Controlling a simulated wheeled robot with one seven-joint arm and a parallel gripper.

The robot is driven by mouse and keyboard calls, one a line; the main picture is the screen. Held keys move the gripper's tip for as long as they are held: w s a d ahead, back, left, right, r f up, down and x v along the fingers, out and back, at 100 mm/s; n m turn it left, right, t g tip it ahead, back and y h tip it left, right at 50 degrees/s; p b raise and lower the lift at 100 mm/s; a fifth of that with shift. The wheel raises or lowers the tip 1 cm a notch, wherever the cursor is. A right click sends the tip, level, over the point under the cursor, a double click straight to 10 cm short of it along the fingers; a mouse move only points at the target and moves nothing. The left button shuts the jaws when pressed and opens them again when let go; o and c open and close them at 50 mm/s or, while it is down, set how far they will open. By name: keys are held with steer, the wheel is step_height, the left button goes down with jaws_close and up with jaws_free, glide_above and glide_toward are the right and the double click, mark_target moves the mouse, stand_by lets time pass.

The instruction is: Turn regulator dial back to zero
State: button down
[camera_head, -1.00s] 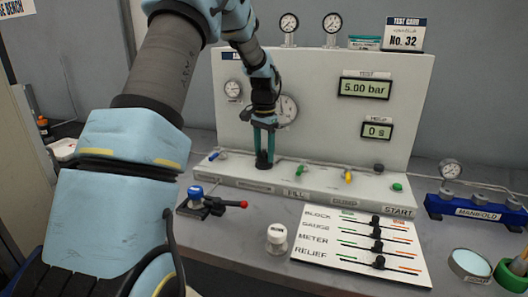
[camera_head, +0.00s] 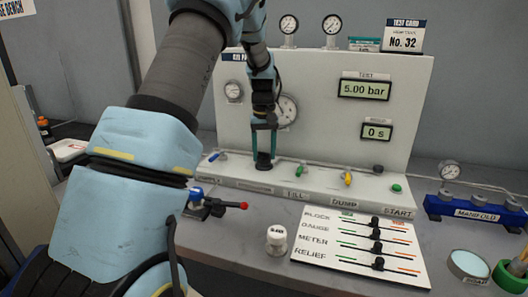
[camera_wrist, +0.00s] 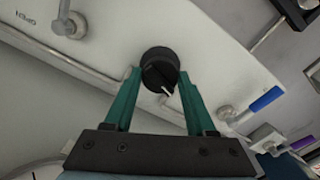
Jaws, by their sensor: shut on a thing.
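The regulator dial is a black round knob (camera_wrist: 160,70) on the white panel ledge, with a white pointer line on its top. In the wrist view the line points down and slightly right. The dial also shows in the head view as a dark base (camera_head: 263,161) below my fingers. My gripper (camera_wrist: 158,82) has its two green fingers on either side of the knob, shut on it. In the head view my gripper (camera_head: 264,150) points straight down onto the dial. The test display (camera_head: 364,89) reads 5.00 bar.
A blue-handled valve (camera_head: 217,156) is left of the dial; green (camera_head: 300,170) and yellow (camera_head: 348,178) handles are to its right. A hold display (camera_head: 377,132) reads 0 s. A slider board (camera_head: 345,255) lies in front. A red-tipped lever (camera_head: 243,205) sits close to my arm.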

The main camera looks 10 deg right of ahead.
steer(key=n+p, duration=0.1)
steer(key=n, duration=0.5)
steer(key=n+p, duration=0.2)
steer(key=n, duration=0.4)
steer(key=shift+n, duration=0.3)
stand_by(0.4)
steer(key=shift+c, duration=1.1)
jaws_free()
steer(key=shift+r, duration=0.1)
step_height(320, 180, up, 11)
steer(key=b, duration=0.2)
steer(key=shift+f+b, duration=0.2)
steer(key=shift+b, duration=0.15)
